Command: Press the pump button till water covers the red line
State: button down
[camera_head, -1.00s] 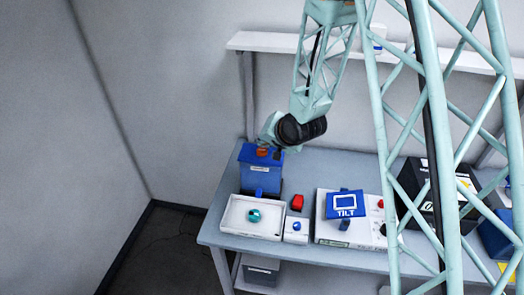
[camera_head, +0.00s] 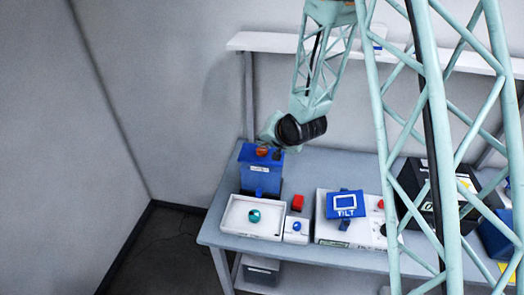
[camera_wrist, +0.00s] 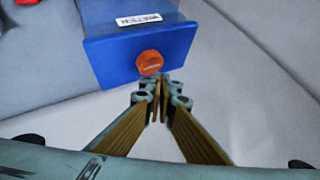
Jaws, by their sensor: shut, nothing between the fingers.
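The pump is a blue box (camera_head: 260,172) at the back left of the table, with an orange-red round button (camera_head: 262,151) on its top. In the wrist view the button (camera_wrist: 149,62) sits near the edge of the blue top (camera_wrist: 112,52), and a white label is on the box. My gripper (camera_wrist: 160,80) is shut and empty, its fingertips close beside the button. I cannot tell whether they touch it. In the head view my gripper (camera_head: 276,152) is at the box's top right. I see no red line and no water level in either view.
A white tray (camera_head: 234,230) with a teal item stands before the pump. A dark box (camera_head: 415,185) stands further right. A shelf (camera_head: 270,42) runs above.

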aim_at(264, 150)
jog(key=shift+f+b, duration=1.15)
jog(key=shift+b, duration=0.05)
dwell(1.8)
jog(key=shift+r, duration=0.1)
dwell(0.3)
jog(key=shift+r+p, duration=0.5)
jog(key=shift+r, duration=0.55)
jog(key=shift+r, duration=0.1)
jog(key=shift+r+p, duration=1.35)
jog(key=shift+r, duration=1.05)
jog(key=shift+d, duration=0.1)
